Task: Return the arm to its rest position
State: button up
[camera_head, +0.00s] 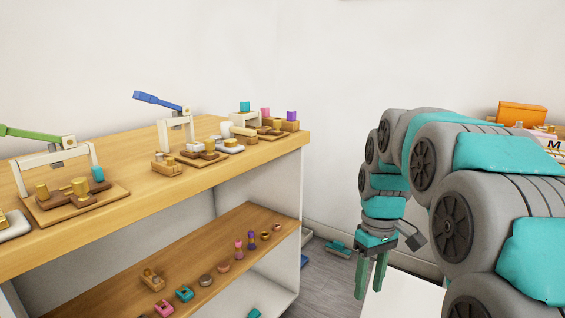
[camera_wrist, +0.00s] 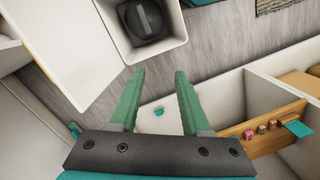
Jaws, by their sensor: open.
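My gripper (camera_head: 371,276) hangs fingers-down at the right of the wooden shelf unit in the head view, with its arm folded in several teal and grey links at the right. In the wrist view, the two green fingers of my gripper (camera_wrist: 159,98) stand apart with nothing between them. The gripper is open and empty. It is clear of the wooden bench (camera_head: 222,168) in the head view.
Lever presses and small parts stand on the bench top. The lower shelf (camera_head: 185,262) holds several small coloured pieces. A white box with a dark round thing (camera_wrist: 146,20) stands on the grey floor. An orange box (camera_head: 521,114) is at the far right.

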jog(key=s+a+f+m, duration=0.1)
jog(key=s+f, duration=0.3)
jog(key=s, duration=0.9)
jog(key=s+a+f+m, duration=0.1)
jog(key=s+f+m, duration=0.2)
jog(key=s, duration=1.1)
jog(key=shift+a+f+m, duration=0.25)
jog(key=shift+f+m, duration=0.1)
jog(key=shift+m, duration=0.35)
